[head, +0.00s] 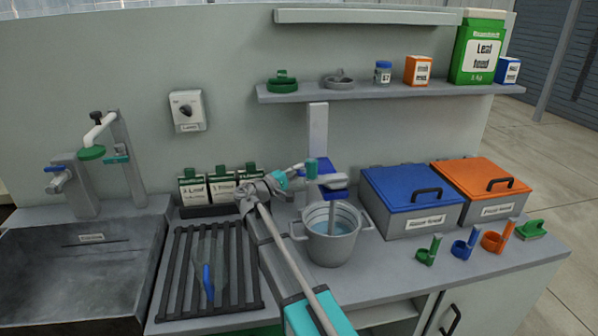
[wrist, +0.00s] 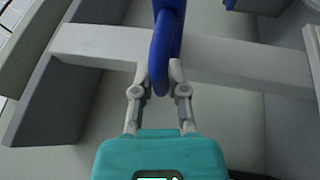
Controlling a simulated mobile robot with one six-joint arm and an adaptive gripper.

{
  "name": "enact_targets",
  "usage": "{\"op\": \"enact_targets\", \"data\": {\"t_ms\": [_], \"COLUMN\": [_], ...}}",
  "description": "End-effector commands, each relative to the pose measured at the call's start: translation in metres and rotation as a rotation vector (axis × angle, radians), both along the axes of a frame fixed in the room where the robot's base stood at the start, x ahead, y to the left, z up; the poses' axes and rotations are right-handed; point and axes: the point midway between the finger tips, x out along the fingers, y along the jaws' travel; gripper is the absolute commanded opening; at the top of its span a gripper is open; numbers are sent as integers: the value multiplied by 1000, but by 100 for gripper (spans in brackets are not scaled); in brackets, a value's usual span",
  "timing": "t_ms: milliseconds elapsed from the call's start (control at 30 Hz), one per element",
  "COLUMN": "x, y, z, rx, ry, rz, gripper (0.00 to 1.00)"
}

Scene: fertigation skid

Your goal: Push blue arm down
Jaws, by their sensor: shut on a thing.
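The blue arm (head: 326,166) is on a grey upright post (head: 317,128) above a metal bucket (head: 332,245) in the head view. A grey shaft (head: 332,218) hangs beneath a blue and grey head (head: 336,184) and reaches into the bucket. In the wrist view the blue arm (wrist: 164,45) comes down from the top with a rounded end between my fingers. My gripper (wrist: 160,76) is shut on this blue part, with a fingertip on each side. In the head view my gripper (head: 297,169) is left of the post; its exact contact is too small to see.
Blue (head: 398,190) and orange (head: 485,178) lidded boxes stand right of the bucket. A shelf (head: 390,91) with several containers hangs above. A black rack (head: 180,275) and a sink (head: 70,265) are at left. Small coloured cups line the right front.

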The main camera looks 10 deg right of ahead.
Motion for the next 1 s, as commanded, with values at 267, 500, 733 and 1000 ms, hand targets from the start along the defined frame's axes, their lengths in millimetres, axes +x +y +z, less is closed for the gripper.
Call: {"op": "enact_targets", "data": {"t_ms": [267, 500, 733, 1000], "x": [-3, -2, -2, -2], "y": [-1, -1, -1, -1], "z": [-4, -3, -1, 11], "rx": [14, 11, 10, 10], "ry": [2, 2, 2, 2], "rz": [-4, -3, -2, -2], "gripper": [53, 54, 54, 54]}}
